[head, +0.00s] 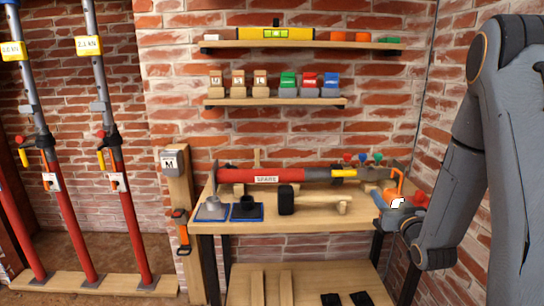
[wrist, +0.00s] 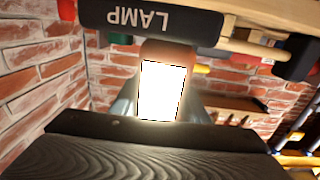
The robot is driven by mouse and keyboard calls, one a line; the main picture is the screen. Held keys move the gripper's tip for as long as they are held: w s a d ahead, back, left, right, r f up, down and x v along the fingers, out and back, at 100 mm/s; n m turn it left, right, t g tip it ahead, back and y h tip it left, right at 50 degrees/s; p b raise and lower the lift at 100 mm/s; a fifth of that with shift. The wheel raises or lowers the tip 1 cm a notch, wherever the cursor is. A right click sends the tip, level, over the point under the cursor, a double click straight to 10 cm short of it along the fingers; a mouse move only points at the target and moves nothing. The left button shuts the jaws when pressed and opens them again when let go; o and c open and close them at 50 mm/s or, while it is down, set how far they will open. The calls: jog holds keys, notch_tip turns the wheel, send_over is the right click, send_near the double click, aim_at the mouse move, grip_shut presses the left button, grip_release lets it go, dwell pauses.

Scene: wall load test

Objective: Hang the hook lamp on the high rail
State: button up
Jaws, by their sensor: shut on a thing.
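The hook lamp (head: 397,203) is orange with a bright white lit face, and its orange hook shows above it at the right end of the bench. My gripper (head: 393,213) is shut on it there. In the wrist view the lit lamp (wrist: 160,90) fills the middle, between my grey fingers (wrist: 160,108). A dark block marked LAMP (wrist: 150,20) is close beyond it, with its lettering upside down. I cannot tell whether the lamp touches the bench or the block. I cannot surely pick out the high rail; two wall shelves, upper (head: 300,44) and lower (head: 275,102), are in view.
The wooden bench (head: 330,224) carries a red prop marked SPARE (head: 275,177), a black-headed mallet (head: 300,202) and blue pads. Small blocks stand on the lower shelf, a yellow level (head: 276,33) on the upper. A wooden post (head: 181,200) and tall red props (head: 128,225) stand left.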

jog(key=s+a+f+n+g+y, duration=0.1)
jog(key=s+a+f+n+y, duration=0.25)
jog(key=s+a+f, duration=0.55)
jog(key=s+a+f+n+g+y, duration=0.1)
jog(key=s+a+f+n+y, duration=0.1)
jog(key=s+a+f+y, duration=0.65)
jog(key=w+d+f+m+t+h, duration=0.1)
jog(key=w+f+m+t+h, duration=0.1)
jog(key=w+m+h, duration=0.3)
jog(key=shift+w+d+f+m+h, duration=0.15)
jog(key=shift+w+m+h, duration=0.2)
jog(key=shift+w+h, duration=2.5)
jog(key=shift+s+h, duration=0.85)
jog(key=shift+s, duration=0.05)
